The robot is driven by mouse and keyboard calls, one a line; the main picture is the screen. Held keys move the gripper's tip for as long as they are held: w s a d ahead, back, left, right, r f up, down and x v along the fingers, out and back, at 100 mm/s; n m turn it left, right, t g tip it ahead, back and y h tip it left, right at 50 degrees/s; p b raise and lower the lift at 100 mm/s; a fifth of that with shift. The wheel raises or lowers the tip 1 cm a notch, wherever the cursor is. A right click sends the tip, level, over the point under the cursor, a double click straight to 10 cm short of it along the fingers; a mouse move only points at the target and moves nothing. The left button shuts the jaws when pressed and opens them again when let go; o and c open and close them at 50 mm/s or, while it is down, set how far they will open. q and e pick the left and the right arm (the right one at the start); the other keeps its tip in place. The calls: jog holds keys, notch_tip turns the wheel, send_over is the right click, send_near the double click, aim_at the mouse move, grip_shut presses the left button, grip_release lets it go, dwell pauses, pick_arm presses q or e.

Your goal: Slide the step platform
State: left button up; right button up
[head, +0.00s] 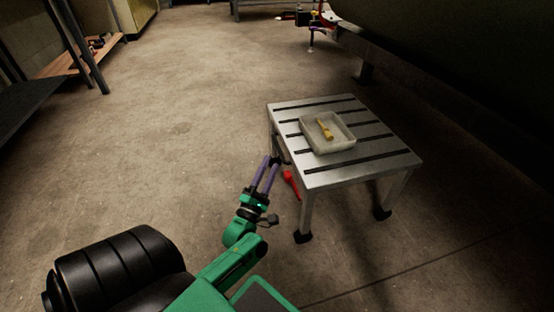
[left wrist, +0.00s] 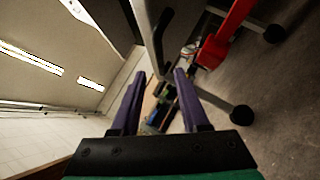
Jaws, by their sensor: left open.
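The step platform (head: 375,147) is a silver metal stand with dark strips across its top and black feet. It stands upright on the floor, right of centre in the head view. My left gripper (head: 271,161) is open, with its purple fingers near the platform's near left side, below the level of its top. In the left wrist view, a pale metal leg (left wrist: 146,25) and a black bar (left wrist: 158,40) show just beyond the open fingers (left wrist: 159,72). I cannot tell whether the fingers touch either one. My right gripper is not in view.
A pale tray (head: 309,138) holding a yellow-handled tool (head: 325,130) sits on the platform. A red object (head: 291,183) shows beside the platform's left legs. The large dark body (head: 465,60) is at right. A shelf (head: 72,62) stands far left. The floor left of the platform is clear.

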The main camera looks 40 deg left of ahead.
pick_arm(q)
jog(key=b+x, duration=0.1)
jog(key=x, duration=0.4)
jog(key=shift+f, duration=0.1)
grip_shut()
dwell(1.2)
